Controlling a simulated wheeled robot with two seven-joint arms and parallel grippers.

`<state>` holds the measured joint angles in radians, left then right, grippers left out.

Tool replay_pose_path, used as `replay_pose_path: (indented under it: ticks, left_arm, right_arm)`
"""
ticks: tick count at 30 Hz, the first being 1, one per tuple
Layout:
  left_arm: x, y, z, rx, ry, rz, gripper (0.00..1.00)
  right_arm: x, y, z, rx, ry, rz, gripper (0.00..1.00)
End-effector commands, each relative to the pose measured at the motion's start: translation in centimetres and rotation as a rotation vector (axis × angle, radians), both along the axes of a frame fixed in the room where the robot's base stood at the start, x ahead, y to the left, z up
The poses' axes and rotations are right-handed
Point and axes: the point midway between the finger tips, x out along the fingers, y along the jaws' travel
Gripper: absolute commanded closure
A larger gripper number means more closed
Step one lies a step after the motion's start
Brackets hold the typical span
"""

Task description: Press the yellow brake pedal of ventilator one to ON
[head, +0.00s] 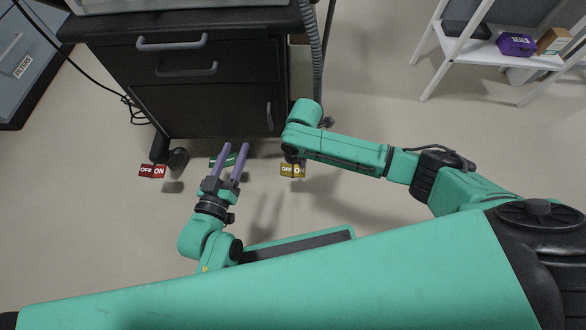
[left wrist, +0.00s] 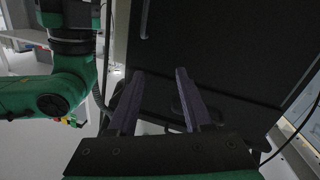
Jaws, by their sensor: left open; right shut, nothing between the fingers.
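The yellow brake pedal (head: 287,171), marked OFF and ON, sits low at the front right foot of the black drawer cart (head: 205,105). Part of my right arm (head: 303,140) is just above it in the head view. I cannot tell whether they touch or which way the pedal is tilted. My right gripper is hidden from the head view, and I cannot make it out in the left wrist view. My left gripper (head: 235,146) is open and empty, its two purple fingers pointing at the cart front; they also show in the left wrist view (left wrist: 160,73).
A red OFF/ON pedal (head: 152,171) and a green pedal (head: 220,161), partly hidden by my left fingers, are left of the yellow one. A grey hose (head: 314,50) hangs at the cart's right side. A white shelf (head: 490,50) stands far right.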

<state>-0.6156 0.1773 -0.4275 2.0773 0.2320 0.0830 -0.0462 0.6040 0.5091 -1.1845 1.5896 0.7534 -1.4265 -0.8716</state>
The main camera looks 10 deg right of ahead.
Motion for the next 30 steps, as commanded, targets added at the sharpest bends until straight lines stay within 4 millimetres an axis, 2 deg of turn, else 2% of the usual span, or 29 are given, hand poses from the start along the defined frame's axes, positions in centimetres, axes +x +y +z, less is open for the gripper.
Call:
replay_pose_path:
  ticks: [26, 27, 30]
  left_arm:
    - [-7.5, -0.4, -9.1, 0.042, 0.311, -0.051, 0.5]
    - [-7.4, -0.4, -7.9, 0.046, 0.315, -0.056, 0.5]
    - [-7.6, -0.5, -6.5, 0.06, 0.336, -0.068, 0.5]
  right_arm:
    - [0.0, 0.0, 0.9, 0.0, 0.0, 0.0, 1.0]
    - [0.0, 0.0, 1.9, 0.0, 0.0, 0.0, 1.0]
    - [0.0, 0.0, 3.0, 0.0, 0.001, 0.0, 1.0]
